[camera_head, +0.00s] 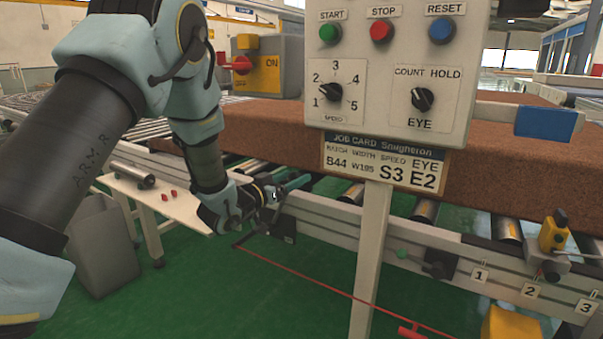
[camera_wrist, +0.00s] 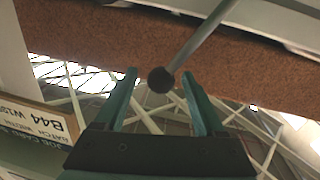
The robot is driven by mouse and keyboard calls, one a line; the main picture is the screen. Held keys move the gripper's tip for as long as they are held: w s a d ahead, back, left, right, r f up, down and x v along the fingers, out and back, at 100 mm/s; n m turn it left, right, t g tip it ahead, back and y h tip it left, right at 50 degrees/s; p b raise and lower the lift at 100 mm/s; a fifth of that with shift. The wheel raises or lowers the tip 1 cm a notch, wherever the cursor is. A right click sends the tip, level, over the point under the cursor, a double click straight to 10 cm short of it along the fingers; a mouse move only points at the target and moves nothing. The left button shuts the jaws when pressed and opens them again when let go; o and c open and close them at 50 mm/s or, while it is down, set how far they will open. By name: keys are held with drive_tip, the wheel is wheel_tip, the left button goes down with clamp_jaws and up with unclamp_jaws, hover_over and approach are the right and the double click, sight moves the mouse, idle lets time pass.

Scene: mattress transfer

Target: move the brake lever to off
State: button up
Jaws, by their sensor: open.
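In the wrist view a lever with a dark round knob (camera_wrist: 160,80) and a pale metal rod (camera_wrist: 203,36) reaches in from the upper right. The knob lies between the two teal fingertips of my gripper (camera_wrist: 158,75). The fingers are apart, with a gap on the left of the knob and a narrower one on the right; I cannot tell whether either touches. In the head view my gripper (camera_head: 298,184) is at the conveyor's front rail, left of the control post.
A control panel (camera_head: 385,115) on a white post (camera_head: 371,245) stands right of my gripper. A brown mattress (camera_head: 470,165) lies on the rollers behind. A red cord (camera_head: 310,281) runs below. A white side table (camera_head: 185,208) is left.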

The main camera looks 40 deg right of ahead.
drive_tip(key=shift+w+d, duration=0.2)
drive_tip(key=shift+d, duration=0.85)
drive_tip(key=shift+w+d, duration=0.15)
drive_tip(key=shift+d, duration=0.85)
drive_tip(key=shift+c, duration=0.3)
clamp_jaws()
